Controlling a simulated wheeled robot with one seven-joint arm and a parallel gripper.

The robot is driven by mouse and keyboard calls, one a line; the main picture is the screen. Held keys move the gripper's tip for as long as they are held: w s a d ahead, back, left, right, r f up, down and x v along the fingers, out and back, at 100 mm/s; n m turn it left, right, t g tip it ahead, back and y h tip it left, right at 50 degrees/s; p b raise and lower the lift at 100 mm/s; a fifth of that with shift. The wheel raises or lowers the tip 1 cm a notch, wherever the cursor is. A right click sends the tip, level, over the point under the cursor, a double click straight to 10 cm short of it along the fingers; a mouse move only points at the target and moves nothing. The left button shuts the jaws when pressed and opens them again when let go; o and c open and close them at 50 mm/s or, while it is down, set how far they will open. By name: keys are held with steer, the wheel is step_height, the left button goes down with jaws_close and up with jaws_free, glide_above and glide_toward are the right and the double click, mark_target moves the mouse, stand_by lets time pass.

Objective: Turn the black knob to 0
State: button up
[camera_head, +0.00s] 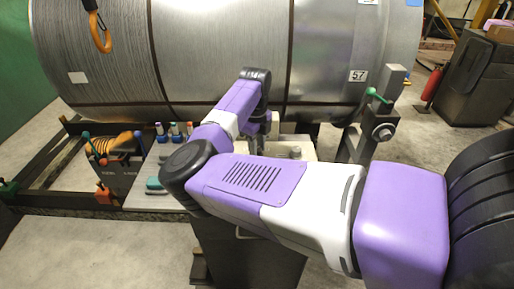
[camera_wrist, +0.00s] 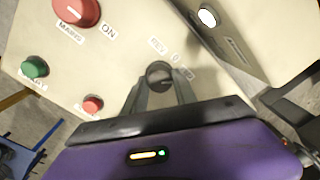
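The black knob (camera_wrist: 159,73) is on the cream panel in the wrist view, below the labels REV and 0 and a partly hidden label on its right. My gripper (camera_wrist: 160,88) has one finger on each side of the knob, with the fingertips close to its rim. I cannot tell whether they touch it or grip it. The knob's pointer is too dark to read. In the head view my arm hides the knob, and my gripper is mostly hidden at the panel.
The panel (camera_wrist: 110,70) also carries a large red knob (camera_wrist: 76,10) marked ON, a green button (camera_wrist: 35,67) and a small red button (camera_wrist: 93,104). A box with a white lamp (camera_wrist: 208,17) rises at upper right.

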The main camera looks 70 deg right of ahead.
jaws_close()
steer(key=shift+n, duration=0.3)
steer(key=n+p, duration=0.3)
steer(key=n, duration=0.1)
steer(key=shift+d+r+n, duration=0.1)
steer(key=shift+r+n, duration=0.05)
steer(key=shift+n, duration=0.25)
steer(key=shift+n+p, duration=1.1)
steer(key=shift+n, duration=0.5)
steer(key=o, duration=0.8)
jaws_free()
steer(key=shift+o, duration=0.2)
